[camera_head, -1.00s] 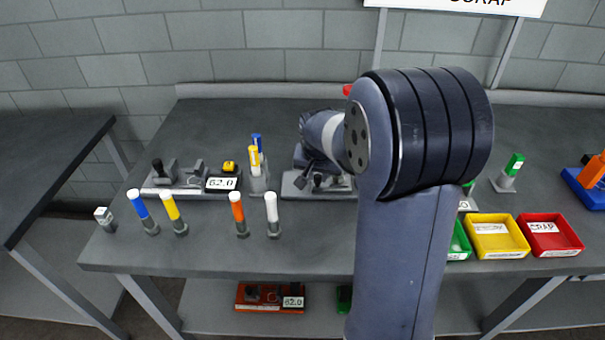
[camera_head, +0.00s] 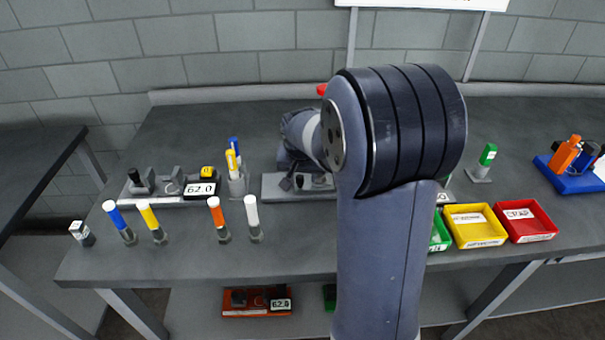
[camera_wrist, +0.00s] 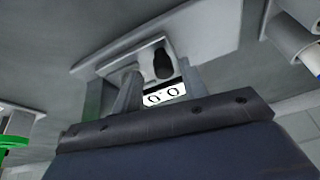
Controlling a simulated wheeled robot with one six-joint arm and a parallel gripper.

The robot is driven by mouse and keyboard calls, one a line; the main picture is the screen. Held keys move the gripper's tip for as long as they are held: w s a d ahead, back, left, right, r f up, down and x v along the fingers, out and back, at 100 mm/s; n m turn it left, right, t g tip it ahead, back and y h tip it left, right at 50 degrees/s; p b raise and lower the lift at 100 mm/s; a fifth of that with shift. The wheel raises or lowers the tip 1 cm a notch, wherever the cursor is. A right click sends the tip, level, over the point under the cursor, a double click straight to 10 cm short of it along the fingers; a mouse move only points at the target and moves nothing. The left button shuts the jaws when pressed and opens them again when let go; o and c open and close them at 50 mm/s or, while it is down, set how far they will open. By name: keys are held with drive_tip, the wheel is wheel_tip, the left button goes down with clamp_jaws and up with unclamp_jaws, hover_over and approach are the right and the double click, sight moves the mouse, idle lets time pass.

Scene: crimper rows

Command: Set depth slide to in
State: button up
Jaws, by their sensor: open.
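A grey crimper base plate (camera_head: 272,188) lies on the bench in the head view, partly covered by my arm. In the wrist view the same plate (camera_wrist: 215,30) carries a grey block with a black knob (camera_wrist: 162,64) and a white label (camera_wrist: 164,95) reading what looks like "0 0". My gripper (camera_wrist: 160,86) is open, its two fingers apart on either side of the label, close to the knob. I cannot tell whether they touch the block. In the head view the gripper is mostly hidden behind my arm. Which part is the depth slide, and its position, is unclear.
Several capped markers stand along the front edge. Yellow (camera_head: 473,226) and red (camera_head: 526,221) bins and a blue rack (camera_head: 575,180) are right.

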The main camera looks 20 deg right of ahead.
drive_tip(key=v, duration=1.1)
drive_tip(key=shift+d+f, duration=0.1)
drive_tip(key=shift+f, duration=0.05)
drive_tip(key=x, duration=1.1)
drive_tip(key=shift+a, duration=0.2)
drive_tip(key=shift+w+a, duration=0.25)
drive_tip(key=shift+a, duration=0.35)
